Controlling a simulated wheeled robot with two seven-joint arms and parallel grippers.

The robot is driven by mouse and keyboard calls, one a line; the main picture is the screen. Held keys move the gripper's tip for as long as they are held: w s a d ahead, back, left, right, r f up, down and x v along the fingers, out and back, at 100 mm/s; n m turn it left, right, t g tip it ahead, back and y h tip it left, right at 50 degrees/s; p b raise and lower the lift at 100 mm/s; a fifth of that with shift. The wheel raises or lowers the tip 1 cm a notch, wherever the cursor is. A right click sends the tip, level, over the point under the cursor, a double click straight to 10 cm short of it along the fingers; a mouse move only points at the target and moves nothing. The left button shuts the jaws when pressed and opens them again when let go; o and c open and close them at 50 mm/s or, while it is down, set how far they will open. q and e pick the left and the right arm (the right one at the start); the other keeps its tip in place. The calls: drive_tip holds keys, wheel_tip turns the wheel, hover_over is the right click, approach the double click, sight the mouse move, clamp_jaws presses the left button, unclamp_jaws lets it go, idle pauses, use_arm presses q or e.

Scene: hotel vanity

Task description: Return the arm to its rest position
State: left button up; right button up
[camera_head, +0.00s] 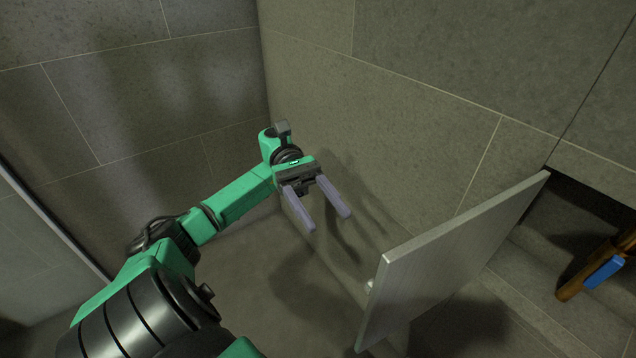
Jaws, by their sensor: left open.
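My left arm is green and black and comes in from the lower left of the head view. My left gripper (330,212) is at its end, near the middle of the view. Its two pale grey-purple fingers are spread apart with nothing between them. The gripper is to the left of an open cabinet door and apart from it. My right gripper is not in view.
The grey cabinet door (450,260) stands swung open at the right, with a small round knob (369,286) on it. Behind it is a dark recess with a brown wooden object (598,268) bearing a blue part. Tiled walls (440,60) surround the arm; the floor below looks clear.

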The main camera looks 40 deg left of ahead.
use_arm(q)
drive_tip(key=shift+v, duration=1.05)
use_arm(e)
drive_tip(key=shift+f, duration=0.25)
